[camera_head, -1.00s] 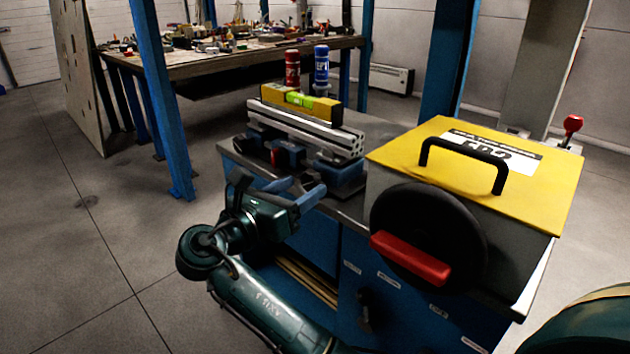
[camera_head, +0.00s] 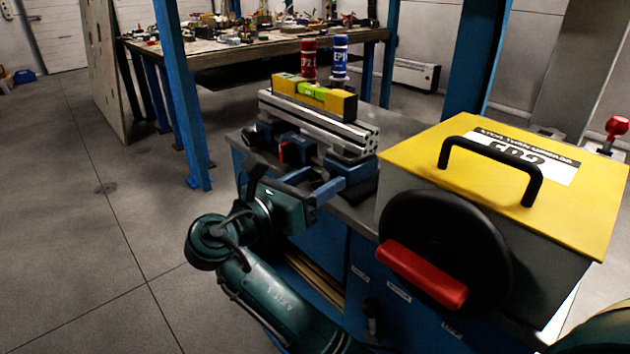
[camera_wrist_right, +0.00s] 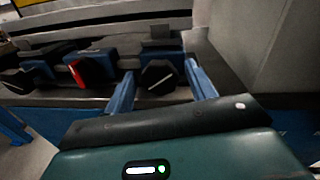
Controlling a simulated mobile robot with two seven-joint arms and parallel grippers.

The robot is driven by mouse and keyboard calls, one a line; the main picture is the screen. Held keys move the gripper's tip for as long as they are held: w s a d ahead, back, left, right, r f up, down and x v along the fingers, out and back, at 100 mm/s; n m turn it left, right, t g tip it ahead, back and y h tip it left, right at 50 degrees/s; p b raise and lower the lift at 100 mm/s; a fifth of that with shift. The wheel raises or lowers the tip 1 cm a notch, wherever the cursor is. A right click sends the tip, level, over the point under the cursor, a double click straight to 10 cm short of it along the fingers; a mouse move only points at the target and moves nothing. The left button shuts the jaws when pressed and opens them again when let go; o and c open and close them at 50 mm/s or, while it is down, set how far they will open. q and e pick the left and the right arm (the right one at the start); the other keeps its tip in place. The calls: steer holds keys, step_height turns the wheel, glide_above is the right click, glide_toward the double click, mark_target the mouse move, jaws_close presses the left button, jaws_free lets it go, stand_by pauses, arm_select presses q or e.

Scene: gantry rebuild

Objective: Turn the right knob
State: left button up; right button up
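My right gripper (camera_head: 325,176) is open at the front edge of the cabinet top, pointing at a row of blue clamp blocks under a metal rail. In the right wrist view, a dark faceted knob with a white line (camera_wrist_right: 159,77) lies in the picture between its two blue fingers (camera_wrist_right: 160,80). I cannot tell whether the fingers are around it or short of it; neither visibly touches it. A red knob (camera_wrist_right: 77,74) is on the block to its left and also shows in the head view (camera_head: 283,153). My arm partly hides the blocks there. My left gripper is not in view.
A yellow-topped box (camera_head: 560,195) with a black handle stands right of the clamps. A black wheel with a red grip (camera_head: 425,277) is on its front. A yellow level (camera_head: 312,94) lies on the rail (camera_head: 318,121). Open floor lies at left.

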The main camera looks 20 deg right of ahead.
steer(key=c, duration=0.9)
steer(key=shift+o, duration=0.2)
steer(key=m+p, duration=0.2)
steer(key=p, duration=0.1)
steer(key=shift+r, duration=0.2)
steer(key=shift+m+p, duration=0.35)
steer(key=shift+m, duration=0.15)
steer(key=shift+f+m, duration=0.1)
steer(key=shift+m, duration=0.6)
steer(key=shift+f, duration=0.1)
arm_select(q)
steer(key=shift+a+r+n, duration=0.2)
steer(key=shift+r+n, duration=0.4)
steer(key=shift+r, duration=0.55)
